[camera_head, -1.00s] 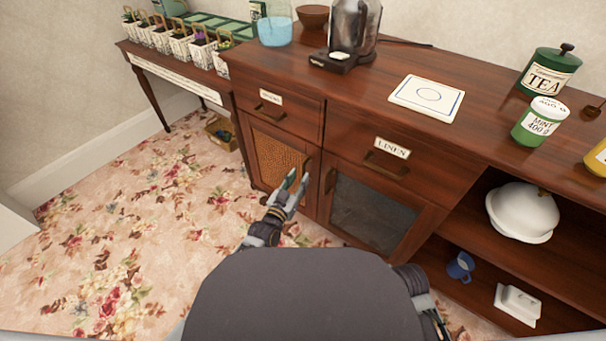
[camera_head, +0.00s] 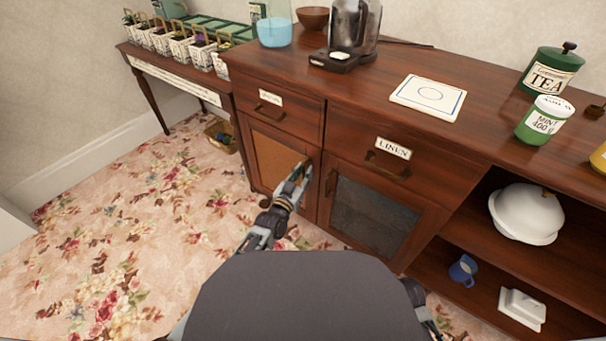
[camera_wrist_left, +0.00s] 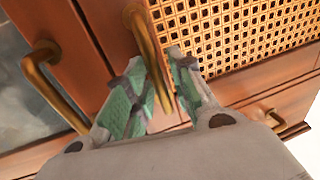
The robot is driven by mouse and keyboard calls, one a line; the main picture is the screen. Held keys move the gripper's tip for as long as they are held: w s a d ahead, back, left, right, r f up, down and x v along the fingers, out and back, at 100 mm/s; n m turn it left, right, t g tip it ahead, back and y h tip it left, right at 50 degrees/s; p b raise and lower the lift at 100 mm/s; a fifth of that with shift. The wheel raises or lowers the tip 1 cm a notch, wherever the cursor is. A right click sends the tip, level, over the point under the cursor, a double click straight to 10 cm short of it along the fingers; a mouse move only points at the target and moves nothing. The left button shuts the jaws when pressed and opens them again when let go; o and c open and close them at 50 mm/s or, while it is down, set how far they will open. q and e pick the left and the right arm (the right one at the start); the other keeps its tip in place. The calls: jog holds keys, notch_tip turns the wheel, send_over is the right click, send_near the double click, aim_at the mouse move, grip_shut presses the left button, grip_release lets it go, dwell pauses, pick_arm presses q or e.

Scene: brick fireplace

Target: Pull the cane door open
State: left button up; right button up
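The cane door (camera_head: 273,158) is the left door of the wooden sideboard, with a woven panel in a dark frame. It looks shut. Its woven panel (camera_wrist_left: 240,35) fills the upper right of the left wrist view. Its brass bar handle (camera_wrist_left: 148,50) runs down between the two green-padded fingers of my left gripper (camera_wrist_left: 155,100). The fingers are apart, with the handle between them; a firm grip does not show. In the head view my left gripper (camera_head: 298,178) is at the door's right edge and covers part of the handle. My right gripper is not clearly visible.
A glass door (camera_head: 372,212) with its own brass handle (camera_wrist_left: 50,85) is beside the cane door. Drawers (camera_head: 277,112) are above. Open shelves (camera_head: 500,258) hold white crockery and a blue mug. The flowered carpet (camera_head: 130,220) at the left is clear.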

pick_arm(q)
grip_shut()
pick_arm(e)
jog(key=shift+r, duration=0.2)
pick_arm(q)
jog(key=shift+s+a, duration=0.1)
jog(key=shift+a, duration=0.05)
pick_arm(e)
jog(key=shift+w+r, duration=0.1)
